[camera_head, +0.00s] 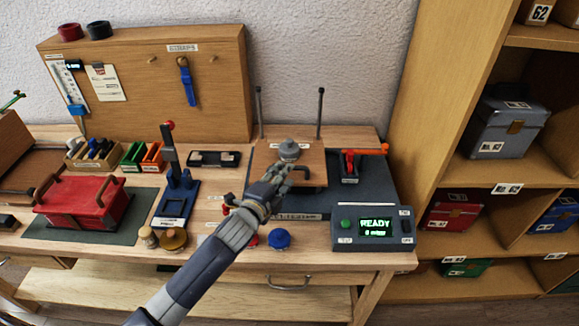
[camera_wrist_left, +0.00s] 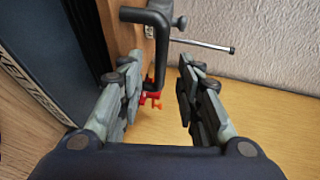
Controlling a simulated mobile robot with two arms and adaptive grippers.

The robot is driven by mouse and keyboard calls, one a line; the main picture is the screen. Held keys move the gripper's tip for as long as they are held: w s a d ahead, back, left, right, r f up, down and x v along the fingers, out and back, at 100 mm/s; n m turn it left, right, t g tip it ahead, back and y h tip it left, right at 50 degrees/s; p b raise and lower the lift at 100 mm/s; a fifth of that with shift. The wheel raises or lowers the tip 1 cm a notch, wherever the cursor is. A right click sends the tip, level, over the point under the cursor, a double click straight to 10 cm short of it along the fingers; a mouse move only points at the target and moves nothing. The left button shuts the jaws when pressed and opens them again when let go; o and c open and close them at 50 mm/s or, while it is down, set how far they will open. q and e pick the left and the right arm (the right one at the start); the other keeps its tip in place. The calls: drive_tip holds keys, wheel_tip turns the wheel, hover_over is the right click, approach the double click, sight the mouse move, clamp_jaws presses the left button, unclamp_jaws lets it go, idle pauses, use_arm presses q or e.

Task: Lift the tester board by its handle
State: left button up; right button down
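The tester board (camera_head: 262,158) is a flat wooden plate with a grey knob (camera_head: 289,150) on top, lying on the dark blue tester base (camera_head: 345,198). Its black bar handle (camera_head: 302,171) is at the board's front edge. My left gripper (camera_head: 284,172) is right at the handle. In the left wrist view, my left gripper (camera_wrist_left: 163,78) is open, and the black handle (camera_wrist_left: 159,55) lies between its fingers, nearer the left one. Neither finger is seen closed on it. The gripper covers part of the board's front edge in the head view. My right gripper is not in view.
Two upright rods (camera_head: 320,113) stand behind the board. A red and orange clamp (camera_head: 350,165) is to its right. A control box (camera_head: 375,228) reading READY is at the front right. A blue press (camera_head: 175,195) and red case (camera_head: 85,202) stand left.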

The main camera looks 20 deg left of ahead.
use_arm(q)
drive_tip(key=shift+x, duration=2.55)
drive_tip(key=shift+r, duration=0.1)
clamp_jaws()
